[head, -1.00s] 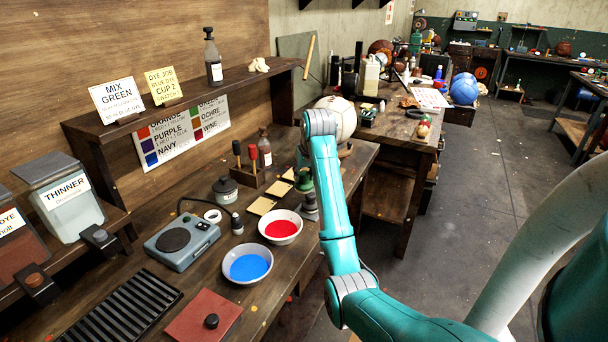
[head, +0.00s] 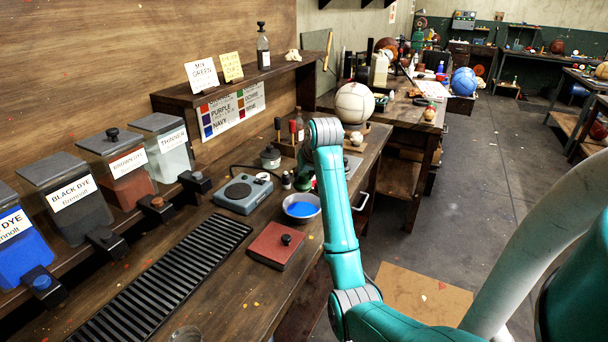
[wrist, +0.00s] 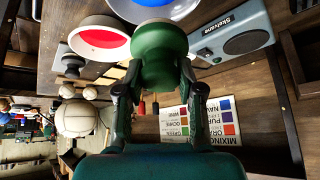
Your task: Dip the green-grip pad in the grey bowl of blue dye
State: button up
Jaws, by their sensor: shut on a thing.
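My gripper (wrist: 155,98) is shut on the green grip of the pad (wrist: 158,55) in the wrist view. The pad's working face points away from the camera and is hidden. The grey bowl of blue dye (head: 301,218) stands on the bench just left of my arm in the head view. In the wrist view its pale rim (wrist: 182,12) and a little blue show at the top edge, beyond the pad. I cannot tell the height of the pad over the bowl. In the head view my arm hides most of the gripper.
A bowl of red dye (wrist: 98,38) is beside the blue one in the wrist view. A grey scale (head: 241,194) and a red-brown lidded block (head: 276,246) lie near the blue bowl. A black slatted rack (head: 165,280) and dye dispensers (head: 120,170) are at left.

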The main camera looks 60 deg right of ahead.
jog(key=shift+a+f, duration=0.1)
jog(key=shift+f, duration=4.6)
jog(key=shift+r, duration=3.3)
jog(key=shift+r, duration=0.15)
jog(key=shift+r, duration=1.85)
